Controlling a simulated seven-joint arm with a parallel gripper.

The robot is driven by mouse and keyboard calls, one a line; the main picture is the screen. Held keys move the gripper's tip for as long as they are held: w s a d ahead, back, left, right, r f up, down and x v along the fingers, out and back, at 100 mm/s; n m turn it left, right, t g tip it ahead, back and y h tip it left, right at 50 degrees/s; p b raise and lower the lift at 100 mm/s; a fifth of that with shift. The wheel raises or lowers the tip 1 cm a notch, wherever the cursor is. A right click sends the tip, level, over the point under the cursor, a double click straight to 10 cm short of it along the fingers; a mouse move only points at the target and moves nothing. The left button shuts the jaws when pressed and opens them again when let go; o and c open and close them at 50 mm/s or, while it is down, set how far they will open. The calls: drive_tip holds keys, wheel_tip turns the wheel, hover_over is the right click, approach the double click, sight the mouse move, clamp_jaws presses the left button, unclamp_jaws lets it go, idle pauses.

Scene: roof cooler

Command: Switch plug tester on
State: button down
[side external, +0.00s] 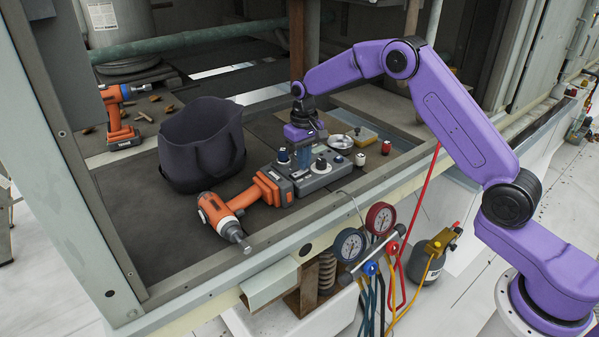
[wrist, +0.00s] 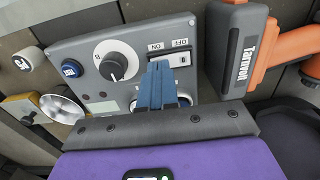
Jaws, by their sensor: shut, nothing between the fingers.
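The plug tester is a grey box (side external: 345,170) on the dark floor of the open cabinet. In the wrist view its grey panel (wrist: 75,50) carries a white dial with a dark knob (wrist: 116,62). Beside the dial is a switch (wrist: 181,59) in a pale frame labelled ON and OFF. My gripper (wrist: 158,66) is shut and empty, its blue fingers over the switch's ON side and hiding part of it. I cannot tell whether the tips touch it or which way it is set. In the side view my gripper (side external: 303,166) points down at the box.
An orange drill (side external: 237,204) with a dark battery marked Tarrvolt (wrist: 247,55) lies against the tester. A dark bag (side external: 203,150) stands to the left. Small jars (side external: 361,158) and a metal dish (side external: 340,141) sit to the right. Pressure gauges (side external: 350,244) hang at the front.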

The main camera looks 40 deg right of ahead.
drive_tip(key=shift+f, duration=0.35)
drive_tip(key=shift+r, duration=3.5)
drive_tip(key=s+a+r+n, duration=0.3)
drive_tip(key=s+a, duration=0.1)
drive_tip(key=s, duration=0.6)
drive_tip(key=s+a+r+n, duration=0.3)
drive_tip(key=s+a, duration=0.2)
drive_tip(key=s, duration=0.6)
drive_tip(key=s+d+f+n, duration=0.1)
drive_tip(key=s+d+n, duration=0.2)
drive_tip(key=s, duration=0.8)
drive_tip(key=s+d+f+n, duration=0.1)
drive_tip(key=s+d+n, duration=0.2)
drive_tip(key=s, duration=0.9)
drive_tip(key=shift+d+f+n, duration=0.2)
drive_tip(key=shift+d+n, duration=0.1)
drive_tip(key=shift+d, duration=0.6)
